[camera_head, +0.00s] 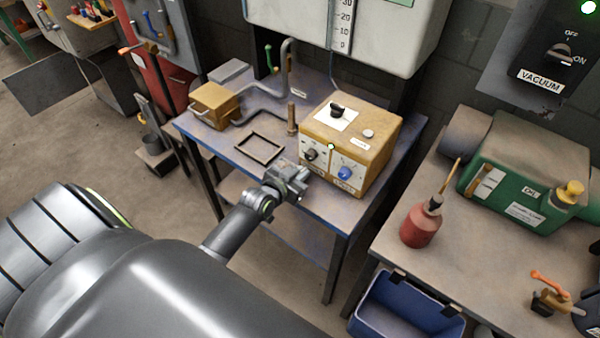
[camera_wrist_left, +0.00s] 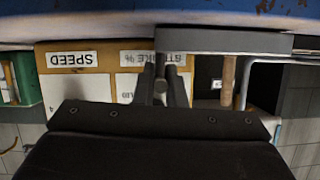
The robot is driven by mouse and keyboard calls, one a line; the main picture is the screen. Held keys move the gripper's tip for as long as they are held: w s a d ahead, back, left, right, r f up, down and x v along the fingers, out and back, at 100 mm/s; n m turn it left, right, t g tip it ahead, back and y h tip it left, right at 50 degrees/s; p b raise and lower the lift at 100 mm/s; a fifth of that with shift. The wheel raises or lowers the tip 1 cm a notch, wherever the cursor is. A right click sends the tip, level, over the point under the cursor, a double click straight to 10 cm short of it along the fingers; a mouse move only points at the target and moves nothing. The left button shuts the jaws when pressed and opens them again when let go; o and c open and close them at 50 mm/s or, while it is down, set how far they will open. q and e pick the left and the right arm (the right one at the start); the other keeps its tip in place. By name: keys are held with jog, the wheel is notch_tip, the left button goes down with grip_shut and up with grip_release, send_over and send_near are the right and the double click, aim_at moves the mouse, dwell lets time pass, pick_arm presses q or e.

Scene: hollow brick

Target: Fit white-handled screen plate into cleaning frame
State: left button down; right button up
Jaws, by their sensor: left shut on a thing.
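The cleaning frame, as I take it, is the dark square frame (camera_head: 260,147) lying flat on the table; table surface shows inside it. My left gripper (camera_head: 296,188) is low in front of the control box, right of the frame's near corner. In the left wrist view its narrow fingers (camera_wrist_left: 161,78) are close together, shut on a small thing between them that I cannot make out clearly. A grey bar (camera_wrist_left: 225,41) crosses just beyond the fingertips; I cannot tell if it is held. No white handle shows clearly at the gripper. My right gripper is not in view.
The tan control box (camera_head: 378,140) with knobs stands right of the frame, with a brown post (camera_head: 292,118) between. A brass box (camera_head: 215,105) with a pale handle and bent pipes are behind left. A red bottle (camera_head: 420,226) stands on the right bench.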

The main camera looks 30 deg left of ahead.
pick_arm(q)
jog(key=c, duration=1.9)
grip_release()
jog(key=shift+f, duration=0.25)
jog(key=shift+c, duration=0.2)
jog(key=o, duration=0.4)
jog(key=shift+r, duration=0.1)
jog(key=shift+o, duration=0.2)
jog(key=shift+r, duration=0.15)
jog(key=v, duration=1.2)
jog(key=shift+b, duration=0.3)
